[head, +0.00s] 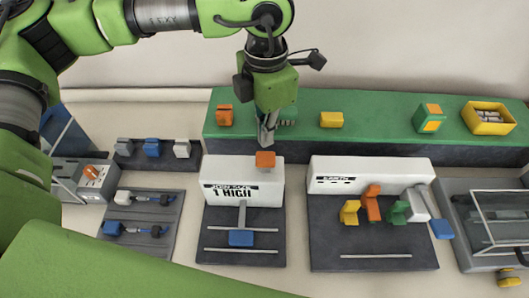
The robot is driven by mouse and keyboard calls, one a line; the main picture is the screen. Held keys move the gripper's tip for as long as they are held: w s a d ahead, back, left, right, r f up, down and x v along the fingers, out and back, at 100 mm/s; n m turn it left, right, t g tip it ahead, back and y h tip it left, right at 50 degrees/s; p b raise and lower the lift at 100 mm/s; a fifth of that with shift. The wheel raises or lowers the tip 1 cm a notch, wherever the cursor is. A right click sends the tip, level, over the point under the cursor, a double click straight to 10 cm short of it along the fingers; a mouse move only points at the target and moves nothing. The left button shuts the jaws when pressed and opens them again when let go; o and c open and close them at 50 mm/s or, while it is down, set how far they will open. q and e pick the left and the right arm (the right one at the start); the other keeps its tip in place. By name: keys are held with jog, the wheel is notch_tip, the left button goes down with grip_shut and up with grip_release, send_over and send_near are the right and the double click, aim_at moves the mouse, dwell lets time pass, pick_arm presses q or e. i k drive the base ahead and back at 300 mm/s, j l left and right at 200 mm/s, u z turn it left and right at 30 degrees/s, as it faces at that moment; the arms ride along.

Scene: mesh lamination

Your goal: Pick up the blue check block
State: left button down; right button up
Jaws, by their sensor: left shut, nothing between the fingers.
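Several blue pieces show, and I cannot tell for sure which is the check block. A small blue block (152,147) sits between a grey and a white block on a dark rack at the left. Another blue piece (241,238) is at the lower end of a grey lever on the middle dark board, and a blue piece (442,228) is on a lever at the right. My left gripper (267,142) is shut and empty, pointing down in front of the green shelf, just above an orange block. My right gripper is not in view.
The orange block (265,160) is on the white box marked "1 HIGH" (220,168). The green shelf (375,122) holds a yellow block (331,120) and a yellow bin (487,128). Yellow, orange and green pieces stand on the right board (330,235). Two cabled connectors lie on a dark tray (155,215).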

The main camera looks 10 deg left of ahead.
aim_at(245, 237)
jog(key=k, duration=2)
